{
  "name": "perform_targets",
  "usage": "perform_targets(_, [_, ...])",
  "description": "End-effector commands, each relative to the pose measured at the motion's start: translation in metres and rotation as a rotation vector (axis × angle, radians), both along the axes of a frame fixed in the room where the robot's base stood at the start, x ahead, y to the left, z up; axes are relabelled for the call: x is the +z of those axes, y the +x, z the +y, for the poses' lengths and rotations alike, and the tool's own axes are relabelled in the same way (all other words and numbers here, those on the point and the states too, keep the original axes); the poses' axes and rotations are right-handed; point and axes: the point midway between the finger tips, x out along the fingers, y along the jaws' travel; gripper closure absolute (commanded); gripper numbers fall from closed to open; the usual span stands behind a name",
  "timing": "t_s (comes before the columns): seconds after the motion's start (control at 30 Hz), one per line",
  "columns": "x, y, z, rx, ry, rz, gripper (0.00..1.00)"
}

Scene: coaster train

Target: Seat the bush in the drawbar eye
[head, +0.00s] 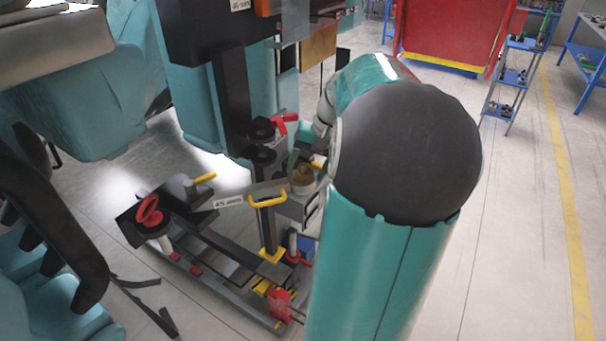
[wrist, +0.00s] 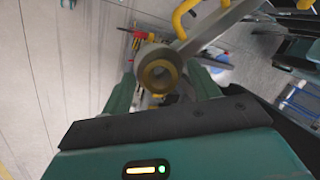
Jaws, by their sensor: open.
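The brass-coloured bush (head: 303,175) shows at the drawbar eye (head: 303,189), at the right end of the grey drawbar (head: 235,199) in the head view. It seems to stand proud of the eye's top. In the head view my arm partly hides my gripper (head: 309,152).
A yellow handle (head: 267,199) stands close beside the drawbar. Black posts and teal train bodies crowd the back left. Open floor lies to the right, past my arm.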

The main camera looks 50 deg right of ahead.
Motion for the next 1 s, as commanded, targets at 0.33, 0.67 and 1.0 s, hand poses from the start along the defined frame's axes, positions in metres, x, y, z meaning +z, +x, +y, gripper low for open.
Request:
perform_targets(0.33, [-0.001, 0.000, 0.000, 0.001, -0.001, -0.001, 0.63])
perform_targets(0.67, [-0.001, 0.000, 0.000, 0.001, -0.001, -0.001, 0.94])
perform_targets(1.0, [0.019, 0.001, 0.000, 0.000, -0.005, -0.001, 0.94])
